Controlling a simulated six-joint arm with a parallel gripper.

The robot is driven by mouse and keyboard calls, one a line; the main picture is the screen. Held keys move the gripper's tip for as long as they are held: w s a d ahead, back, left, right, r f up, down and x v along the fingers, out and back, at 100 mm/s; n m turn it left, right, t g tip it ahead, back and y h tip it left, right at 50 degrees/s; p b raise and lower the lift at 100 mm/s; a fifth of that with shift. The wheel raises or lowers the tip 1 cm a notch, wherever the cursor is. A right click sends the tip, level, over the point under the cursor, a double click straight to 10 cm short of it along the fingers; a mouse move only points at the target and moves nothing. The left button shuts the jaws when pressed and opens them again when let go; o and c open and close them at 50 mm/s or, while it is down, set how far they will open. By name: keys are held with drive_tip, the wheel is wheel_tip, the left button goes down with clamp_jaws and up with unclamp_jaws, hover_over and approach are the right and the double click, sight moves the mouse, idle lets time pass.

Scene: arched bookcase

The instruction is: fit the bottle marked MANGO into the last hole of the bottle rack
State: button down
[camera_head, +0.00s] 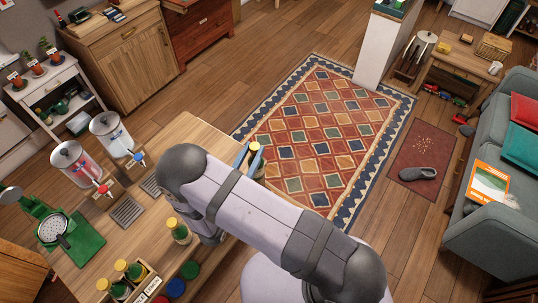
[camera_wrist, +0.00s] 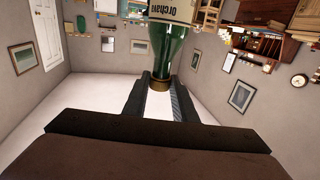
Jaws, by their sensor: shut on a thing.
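No MANGO marking is readable. The bottle rack (camera_head: 148,272) is at the bottom left on the table, with yellow-capped bottles standing in it and small cards on its front, one reading LEMON. The rack's holes are only partly visible, and the picture edge cuts it off.
Two drink dispensers (camera_head: 76,166) and (camera_head: 112,136) stand at the table's left, near dark drip trays (camera_head: 127,211). A green press (camera_head: 57,229) is further left. Coloured discs (camera_head: 176,288) lie right of the rack. My arm hides the table's right part.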

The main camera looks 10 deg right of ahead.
drive_tip(key=s+a+f+n+t+y+b, duration=0.15)
drive_tip(key=a+n+y+b, duration=0.45)
drive_tip(key=a, duration=0.8)
drive_tip(key=s+a+f+n+y+b, duration=0.15)
drive_tip(key=a+n+y, duration=0.25)
drive_tip(key=a+y, duration=0.7)
drive_tip(key=s+a+r+n+g+y+b, duration=0.1)
drive_tip(key=s+a+n+g+y+b, duration=0.15)
drive_tip(key=s+a, duration=0.4)
drive_tip(key=s+a+r+n+g+y+b, duration=0.1)
drive_tip(key=s+a+n+y+b, duration=0.2)
drive_tip(key=a, duration=0.6)
drive_tip(key=s+a+r+n+g+y+b, duration=0.1)
drive_tip(key=s+a+n+g+b, duration=0.1)
drive_tip(key=s, duration=0.5)
drive_tip(key=s+a+n+g+y+b, duration=0.2)
drive_tip(key=s+g, duration=0.2)
drive_tip(key=s, duration=0.3)
drive_tip(key=s+a+r+n+g+y+b, duration=0.1)
drive_tip(key=s+a+n+g+b, duration=0.1)
drive_tip(key=s, duration=0.5)
drive_tip(key=shift+s+a+r+g+b, duration=0.15)
drive_tip(key=shift+a+r+g+b, duration=0.2)
drive_tip(key=shift+a+g, duration=0.35)
drive_tip(key=shift+d+f+b, duration=0.1)
drive_tip(key=shift+d+b, duration=0.15)
drive_tip(key=shift+b, duration=0.1)
wheel_tip(320, 180, down, 6)
drive_tip(key=b, duration=0.5)
drive_tip(key=shift+r, duration=0.2)
